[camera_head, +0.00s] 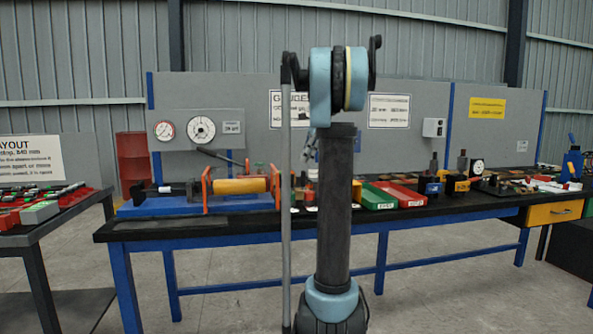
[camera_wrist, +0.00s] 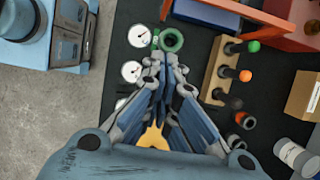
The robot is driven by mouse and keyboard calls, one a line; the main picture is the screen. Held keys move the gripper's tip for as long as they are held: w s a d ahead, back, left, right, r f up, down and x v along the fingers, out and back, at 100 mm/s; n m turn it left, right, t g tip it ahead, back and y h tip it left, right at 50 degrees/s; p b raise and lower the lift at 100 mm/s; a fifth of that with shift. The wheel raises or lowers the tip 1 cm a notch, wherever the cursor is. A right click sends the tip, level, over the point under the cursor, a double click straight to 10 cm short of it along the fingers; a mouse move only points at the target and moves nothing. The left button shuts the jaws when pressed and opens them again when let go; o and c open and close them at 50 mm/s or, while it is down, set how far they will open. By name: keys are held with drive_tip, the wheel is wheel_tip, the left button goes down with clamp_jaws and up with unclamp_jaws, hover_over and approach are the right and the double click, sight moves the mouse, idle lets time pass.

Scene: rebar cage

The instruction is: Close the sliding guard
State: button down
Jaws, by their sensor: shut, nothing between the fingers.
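A fixture with a blue base (camera_head: 165,207) stands at the left of the bench. Two orange end frames, the near-left one (camera_head: 206,190) and the right one (camera_head: 276,187), stand around a yellow cylinder (camera_head: 240,186); they look like the sliding guard, but I cannot tell its exact extent. In the wrist view an orange part (camera_wrist: 275,25) and a blue part (camera_wrist: 207,13) show at the upper right. My gripper (camera_wrist: 163,60) is shut and empty, above the dark bench top and apart from the orange part. In the head view my arm mostly hides it.
Two dial gauges (camera_wrist: 139,36) and a green ring (camera_wrist: 171,40) lie near my fingertips. A wooden rack (camera_wrist: 218,72) with coloured-knob pieces is to their right. Green (camera_head: 374,196) and red (camera_head: 402,193) trays sit farther right on the bench. A tool table (camera_head: 40,225) stands at left.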

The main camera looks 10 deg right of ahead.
drive_tip(key=a+f, duration=0.7)
drive_tip(key=f, duration=0.1)
drive_tip(key=shift+a+f, duration=0.2)
drive_tip(key=shift+a, duration=0.05)
